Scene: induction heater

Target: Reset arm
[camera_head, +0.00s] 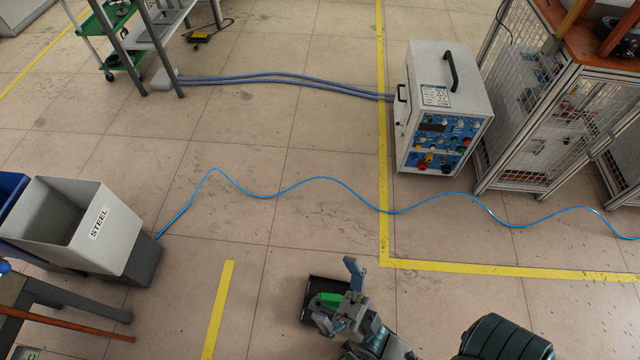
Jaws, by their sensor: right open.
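My right gripper (340,292) is at the bottom middle of the head view. Its fingers are spread open and I see nothing held between them. It is above the floor, well apart from the induction heater. The heater (446,100) is a white box with a blue panel of knobs, buttons and a small display, and a black handle on top. It stands on the floor at the upper right. My left gripper is not in view.
A grey bin marked STEEL (78,222) stands at the left. A blue cable (330,180) crosses the floor. Grey hoses (285,79) run left from the heater. A caged workbench (545,110) stands at the right. Yellow lines (500,270) mark the mostly clear floor.

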